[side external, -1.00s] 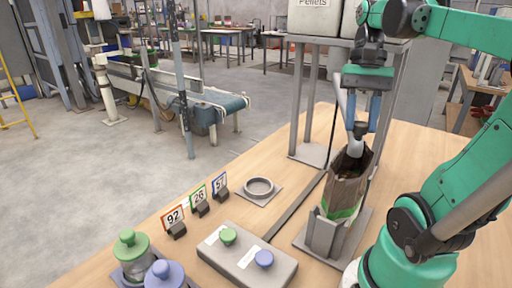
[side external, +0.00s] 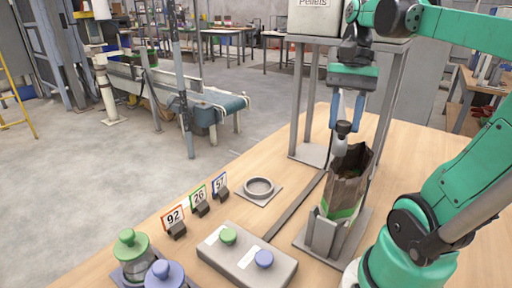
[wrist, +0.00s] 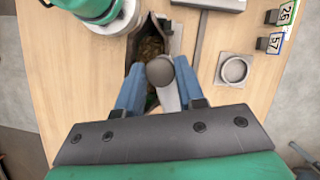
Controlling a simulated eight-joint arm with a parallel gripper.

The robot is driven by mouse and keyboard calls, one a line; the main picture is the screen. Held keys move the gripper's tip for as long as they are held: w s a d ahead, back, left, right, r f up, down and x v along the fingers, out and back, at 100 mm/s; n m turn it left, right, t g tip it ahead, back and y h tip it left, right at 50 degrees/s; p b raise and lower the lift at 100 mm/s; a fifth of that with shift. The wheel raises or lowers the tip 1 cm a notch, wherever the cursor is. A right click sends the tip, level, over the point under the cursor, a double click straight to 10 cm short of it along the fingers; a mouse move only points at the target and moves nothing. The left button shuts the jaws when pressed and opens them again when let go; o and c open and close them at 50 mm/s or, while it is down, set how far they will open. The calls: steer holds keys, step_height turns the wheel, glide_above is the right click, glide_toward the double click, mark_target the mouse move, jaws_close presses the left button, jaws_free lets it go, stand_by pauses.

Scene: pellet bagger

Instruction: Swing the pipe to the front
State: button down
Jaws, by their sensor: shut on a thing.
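The grey pipe (side external: 340,148) hangs below the pellet hopper (side external: 315,18), with a dark round knob (side external: 343,128) on it. My gripper (side external: 345,124) is shut on the pipe at the knob, with one blue finger on each side. In the wrist view the knob (wrist: 160,70) sits between the fingertips, and a pale part of the pipe (wrist: 168,98) shows below it. The open brown paper bag (side external: 347,188) stands upright in a grey holder (side external: 322,234). The pipe's end is at the left side of the bag's mouth. Brown contents show inside the bag in the wrist view.
A ring on a square plate (side external: 259,188) lies left of the bag. Number cards (side external: 173,218), a panel with green and blue knobs (side external: 245,262) and lidded jars (side external: 131,248) stand at the front left. The hopper frame's posts (side external: 300,100) stand close by.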

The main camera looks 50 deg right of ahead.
steer(key=w+d+m+t+h, duration=0.1)
steer(key=w+m+t, duration=0.3)
steer(key=w+m, duration=0.8)
steer(key=shift+w+d, duration=0.2)
steer(key=shift+w, duration=2.8)
steer(key=shift+t, duration=0.3)
steer(key=c, duration=0.5)
jaws_free()
steer(key=shift+c, duration=0.2)
steer(key=v, duration=0.5)
steer(key=shift+d+r, duration=0.1)
steer(key=shift+r, duration=0.25)
